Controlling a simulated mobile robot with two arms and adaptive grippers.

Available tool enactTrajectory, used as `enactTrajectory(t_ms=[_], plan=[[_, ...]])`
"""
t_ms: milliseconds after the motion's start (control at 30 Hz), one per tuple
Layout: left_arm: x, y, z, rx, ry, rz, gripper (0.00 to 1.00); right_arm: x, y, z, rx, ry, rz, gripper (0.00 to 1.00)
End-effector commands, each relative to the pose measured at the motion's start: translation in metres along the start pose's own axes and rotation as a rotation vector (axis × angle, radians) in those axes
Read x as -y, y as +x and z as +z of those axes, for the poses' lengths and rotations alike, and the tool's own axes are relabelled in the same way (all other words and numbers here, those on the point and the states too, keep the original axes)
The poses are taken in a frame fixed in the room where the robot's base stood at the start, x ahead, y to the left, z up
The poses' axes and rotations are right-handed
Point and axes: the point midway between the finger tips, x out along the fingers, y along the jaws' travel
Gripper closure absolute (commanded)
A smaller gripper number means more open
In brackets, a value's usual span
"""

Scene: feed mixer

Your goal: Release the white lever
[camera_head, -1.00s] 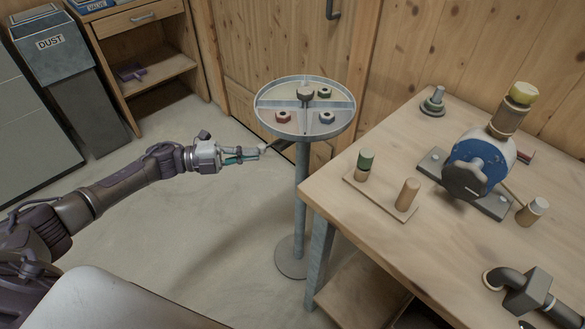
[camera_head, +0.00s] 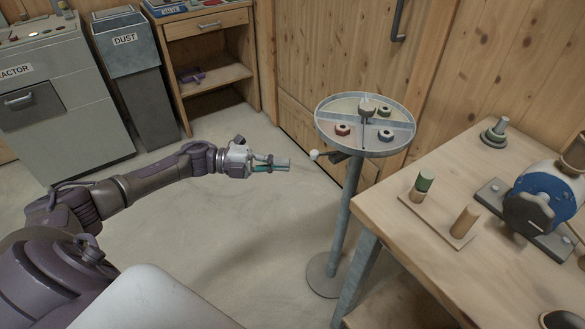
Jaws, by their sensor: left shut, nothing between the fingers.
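The white lever's round white knob (camera_head: 314,155) sits at the end of a short dark arm under the round divided tray (camera_head: 318,122) on a stand. My left gripper (camera_head: 288,164) is shut and empty. Its fingertips point right, toward the knob, with a small gap between them and it. The lever's inner end is partly hidden under the tray. My right gripper is out of view.
The tray holds several coloured nuts. A wooden table (camera_head: 400,245) with pegs and a blue-faced device (camera_head: 540,195) stands at right. A dust bin (camera_head: 140,85), grey cabinet (camera_head: 60,110) and wooden shelf stand behind. Open floor lies around my left arm.

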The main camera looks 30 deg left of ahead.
Motion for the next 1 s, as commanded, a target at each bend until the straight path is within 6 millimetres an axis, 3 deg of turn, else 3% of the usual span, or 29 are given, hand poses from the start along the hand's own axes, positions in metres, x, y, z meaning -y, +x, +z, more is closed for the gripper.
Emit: enactTrajectory(t_ms=[233, 400, 1000], plan=[[-0.001, -0.044, 0.007, 0.003, -0.001, 0.002, 1.0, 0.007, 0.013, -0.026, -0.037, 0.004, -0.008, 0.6], [0.001, -0.06, 0.009, 0.001, 0.001, 0.001, 1.0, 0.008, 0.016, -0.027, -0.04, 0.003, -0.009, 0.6], [0.002, -0.064, 0.009, 0.0, 0.0, 0.0, 1.0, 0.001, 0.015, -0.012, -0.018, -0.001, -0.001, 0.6]])
